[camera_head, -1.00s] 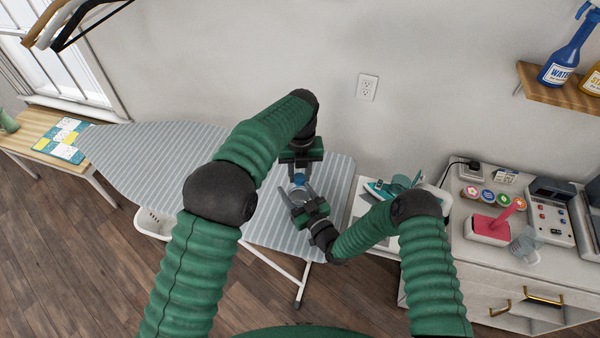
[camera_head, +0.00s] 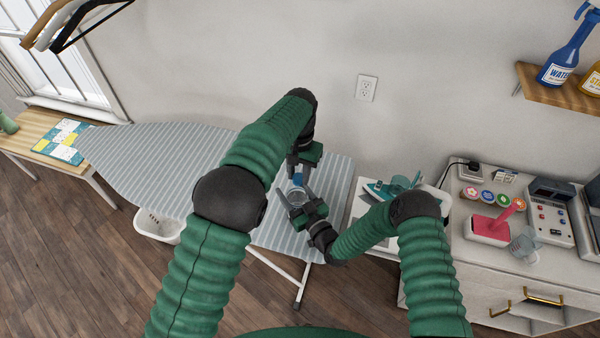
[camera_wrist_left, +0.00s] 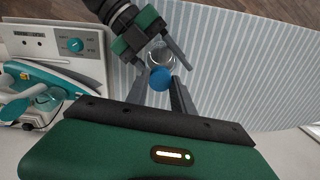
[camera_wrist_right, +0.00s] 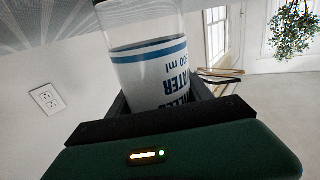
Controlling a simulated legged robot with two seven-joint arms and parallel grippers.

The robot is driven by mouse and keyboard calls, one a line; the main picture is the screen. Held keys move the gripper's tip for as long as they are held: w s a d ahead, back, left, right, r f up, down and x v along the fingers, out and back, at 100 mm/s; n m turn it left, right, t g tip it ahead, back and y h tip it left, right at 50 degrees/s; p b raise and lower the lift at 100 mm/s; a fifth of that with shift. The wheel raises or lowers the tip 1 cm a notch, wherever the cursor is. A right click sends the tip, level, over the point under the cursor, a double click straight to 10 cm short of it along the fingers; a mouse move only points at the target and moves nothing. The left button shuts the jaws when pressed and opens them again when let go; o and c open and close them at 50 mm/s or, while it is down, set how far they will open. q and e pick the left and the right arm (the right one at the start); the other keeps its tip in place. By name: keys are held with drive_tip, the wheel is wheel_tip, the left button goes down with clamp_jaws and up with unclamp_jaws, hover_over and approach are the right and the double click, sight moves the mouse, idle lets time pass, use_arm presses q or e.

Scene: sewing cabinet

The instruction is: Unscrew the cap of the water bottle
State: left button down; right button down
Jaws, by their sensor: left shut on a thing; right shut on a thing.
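The clear water bottle (camera_head: 295,197) is above the striped ironing board. Its blue cap (camera_head: 298,179) faces my left gripper, and the cap also shows in the left wrist view (camera_wrist_left: 160,78). My right gripper (camera_head: 294,203) is shut on the bottle's body; in the right wrist view the bottle (camera_wrist_right: 158,75) shows its white label with blue print between the fingers. My left gripper (camera_wrist_left: 161,88) is shut on the blue cap, with one finger on each side. The cap sits at the bottle's mouth; whether it is loose on the thread cannot be told.
The ironing board (camera_head: 150,155) is bare on its left. A teal iron (camera_head: 392,187) stands on a small stand to the right. A cabinet (camera_head: 480,255) with a pink object, a clear jug and a control box is further right. A wall outlet (camera_head: 367,88) is behind.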

use_arm(q)
drive_tip(key=n, duration=0.6)
drive_tip(key=shift+r+n, duration=0.15)
drive_tip(key=shift+n, duration=0.25)
drive_tip(key=n, duration=0.3)
use_arm(e)
drive_tip(key=shift+s+a, duration=0.15)
drive_tip(key=shift+a, duration=0.05)
use_arm(q)
drive_tip(key=n, duration=0.6)
drive_tip(key=shift+s, duration=0.15)
drive_tip(key=n, duration=0.5)
drive_tip(key=shift+s+d, duration=0.1)
drive_tip(key=shift+s, duration=0.1)
use_arm(e)
drive_tip(key=shift+d, duration=0.15)
use_arm(q)
drive_tip(key=c, duration=1.1)
unclamp_jaws()
use_arm(e)
drive_tip(key=shift+w, duration=0.2)
use_arm(q)
drive_tip(key=shift+w, duration=0.1)
